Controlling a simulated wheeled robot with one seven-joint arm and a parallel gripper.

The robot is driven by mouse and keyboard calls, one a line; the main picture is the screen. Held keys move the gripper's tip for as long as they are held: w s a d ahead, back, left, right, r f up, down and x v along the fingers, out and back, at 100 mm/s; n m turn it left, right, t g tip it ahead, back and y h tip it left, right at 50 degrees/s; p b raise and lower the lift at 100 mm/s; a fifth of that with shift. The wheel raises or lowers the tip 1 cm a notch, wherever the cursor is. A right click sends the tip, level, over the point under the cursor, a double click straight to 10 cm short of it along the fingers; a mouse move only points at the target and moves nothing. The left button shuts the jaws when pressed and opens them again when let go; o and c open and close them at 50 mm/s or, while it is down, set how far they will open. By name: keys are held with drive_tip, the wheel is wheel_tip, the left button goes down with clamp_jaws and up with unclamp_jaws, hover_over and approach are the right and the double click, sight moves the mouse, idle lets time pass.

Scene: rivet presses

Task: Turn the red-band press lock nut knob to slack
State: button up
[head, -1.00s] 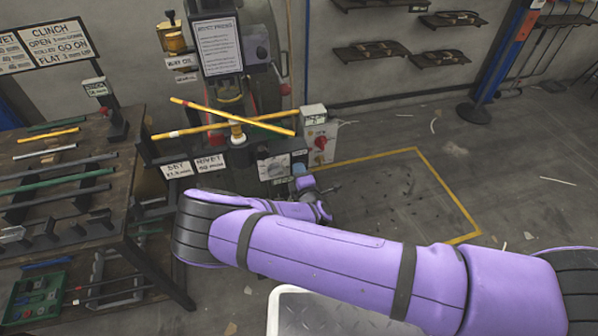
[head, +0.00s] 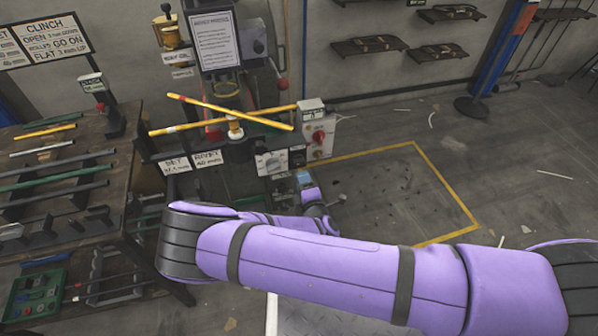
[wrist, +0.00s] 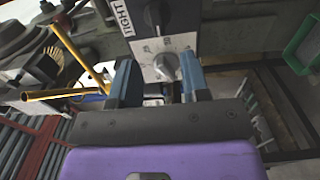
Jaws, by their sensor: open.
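The press (head: 228,90) stands at the back centre in the head view, with a dial plate (head: 270,163) low on its front. In the wrist view a silver knob (wrist: 166,67) sits on a white marked plate, and a black knob (wrist: 158,14) beside a TIGHT label is above it. My gripper (wrist: 158,80) is open, its two blue fingers on either side of the silver knob. Whether they touch it I cannot tell. In the head view my gripper (head: 304,178) is small, just right of and below the dial plate. No red band is clearly readable.
Two yellow rods (head: 270,120) cross on the press. A white box with a red knob (head: 318,137) stands to its right. A bench with rods (head: 60,172) is at left. The yellow-outlined floor area (head: 400,190) is largely clear.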

drive_tip(key=shift+v, duration=2.05)
drive_tip(key=w+d+r+m+g+h, duration=0.1)
drive_tip(key=w+r+m+g+h, duration=0.2)
drive_tip(key=r+m, duration=0.4)
drive_tip(key=w+d+r+m+g+h, duration=0.2)
drive_tip(key=w+r+m+g+h, duration=0.15)
drive_tip(key=r+m, duration=0.3)
drive_tip(key=s+d+r+m+g+y, duration=0.15)
drive_tip(key=d+r, duration=0.25)
drive_tip(key=r, duration=0.8)
drive_tip(key=s+d+r+m+g+y, duration=0.1)
drive_tip(key=d+r+m+g+y, duration=0.2)
drive_tip(key=r, duration=0.8)
drive_tip(key=s+d+r+m, duration=0.1)
drive_tip(key=s+d+r, duration=1)
drive_tip(key=s+r, duration=0.15)
drive_tip(key=s+d+r+m+h, duration=0.1)
drive_tip(key=s+d+r, duration=0.1)
drive_tip(key=s, duration=0.5)
drive_tip(key=s+d+r+m+g+h, duration=0.1)
drive_tip(key=s+d+r+h, duration=0.1)
drive_tip(key=s, duration=0.5)
drive_tip(key=shift+s+d+r, duration=0.4)
drive_tip(key=shift+d+r, duration=0.2)
drive_tip(key=shift+d, duration=0.65)
